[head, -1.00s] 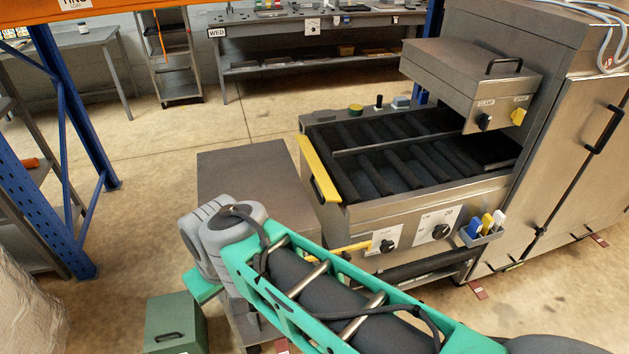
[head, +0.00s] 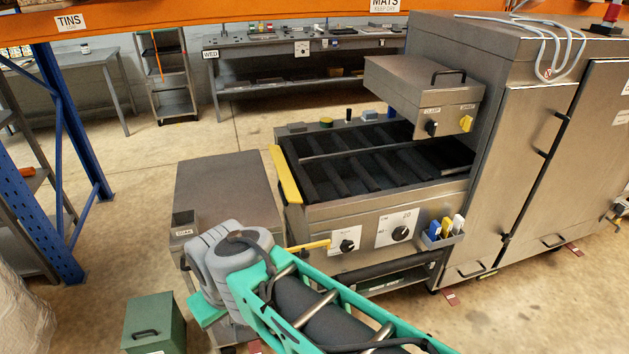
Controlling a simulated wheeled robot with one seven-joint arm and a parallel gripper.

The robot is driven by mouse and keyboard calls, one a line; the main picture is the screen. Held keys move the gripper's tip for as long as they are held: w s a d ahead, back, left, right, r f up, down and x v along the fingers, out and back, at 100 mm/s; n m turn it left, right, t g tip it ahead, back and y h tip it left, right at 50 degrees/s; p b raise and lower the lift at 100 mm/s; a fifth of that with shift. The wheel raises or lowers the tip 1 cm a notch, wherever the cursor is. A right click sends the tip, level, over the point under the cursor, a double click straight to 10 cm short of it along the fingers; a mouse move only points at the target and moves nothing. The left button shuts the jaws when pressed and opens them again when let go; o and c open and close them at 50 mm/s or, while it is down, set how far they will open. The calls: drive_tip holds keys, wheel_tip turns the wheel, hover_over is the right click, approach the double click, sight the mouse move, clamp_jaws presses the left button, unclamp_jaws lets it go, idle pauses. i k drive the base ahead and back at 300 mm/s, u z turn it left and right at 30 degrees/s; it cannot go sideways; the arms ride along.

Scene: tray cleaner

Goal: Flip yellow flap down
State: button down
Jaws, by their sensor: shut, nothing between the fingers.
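The yellow flap (head: 286,175) is a long narrow bar along the left edge of the tray cleaner (head: 345,211). It appears to stand up at that edge, though its exact tilt is hard to tell. My arm, green with grey joints, reaches in from the bottom right, and its grey joint is in front of the machine's lower left. My gripper is not visible. A thin yellow lever (head: 309,246) on the machine's front panel lies just right of the grey joint; I cannot tell whether they touch.
A grey metal side table (head: 223,185) stands left of the machine, and a green box (head: 152,322) is on the floor. A tall steel cabinet (head: 540,130) adjoins the machine on the right. Blue rack posts (head: 45,180) stand at left. Open floor lies behind the side table.

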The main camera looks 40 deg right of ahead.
sight(286, 179)
drive_tip(key=z, duration=0.4)
drive_tip(key=i, duration=1)
